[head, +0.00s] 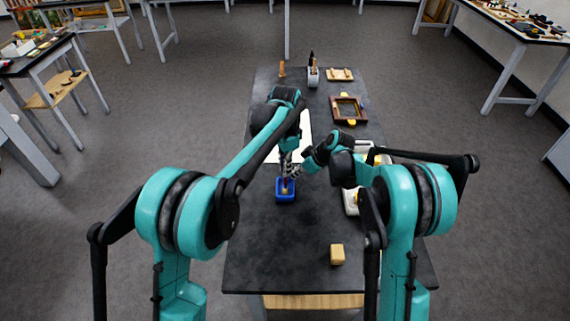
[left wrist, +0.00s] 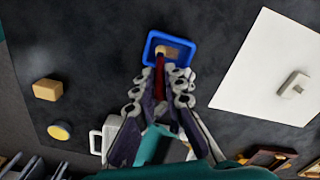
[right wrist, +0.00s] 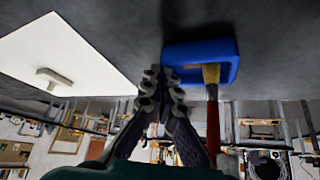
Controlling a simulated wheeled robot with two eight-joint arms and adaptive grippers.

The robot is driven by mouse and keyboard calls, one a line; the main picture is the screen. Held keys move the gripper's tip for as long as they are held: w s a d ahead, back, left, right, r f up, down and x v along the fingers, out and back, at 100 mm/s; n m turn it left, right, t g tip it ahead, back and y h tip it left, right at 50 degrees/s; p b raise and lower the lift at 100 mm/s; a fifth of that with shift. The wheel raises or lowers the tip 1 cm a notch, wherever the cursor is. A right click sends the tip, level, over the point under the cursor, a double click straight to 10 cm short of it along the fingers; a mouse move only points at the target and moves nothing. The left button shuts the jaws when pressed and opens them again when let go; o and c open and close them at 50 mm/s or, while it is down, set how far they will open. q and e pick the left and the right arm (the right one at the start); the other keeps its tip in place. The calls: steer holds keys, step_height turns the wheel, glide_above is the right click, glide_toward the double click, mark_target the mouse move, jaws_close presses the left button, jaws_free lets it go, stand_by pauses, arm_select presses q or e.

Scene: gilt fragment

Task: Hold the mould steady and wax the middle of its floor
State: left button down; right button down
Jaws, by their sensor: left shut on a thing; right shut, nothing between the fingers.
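The blue mould (head: 286,199) is a small open tray on the dark table in front of my arms. It also shows in the left wrist view (left wrist: 151,46) and the right wrist view (right wrist: 195,52). My left gripper (left wrist: 163,78) is shut on the red handle of a brush (right wrist: 212,120). The brush's tan head is at the mould, over its inside; contact with the floor is hard to tell. My right gripper (right wrist: 164,76) is shut and empty, its tips close beside the mould's wall; whether they touch is unclear.
A white sheet (left wrist: 262,70) with a pale block (left wrist: 295,84) lies beyond the mould. A wooden block (head: 337,254) sits near the front edge. A brown frame (head: 348,109) and a tool cup (head: 313,77) stand farther back. The front left table is clear.

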arm_select(q)
steer(key=shift+s, duration=0.3)
steer(key=shift+r, duration=4.15)
arm_select(e)
steer(key=shift+f, duration=0.1)
arm_select(q)
steer(key=shift+w, duration=0.15)
arm_select(e)
steer(key=shift+w+r, duration=0.1)
steer(key=shift+r, duration=2.95)
steer(key=v, duration=1.2)
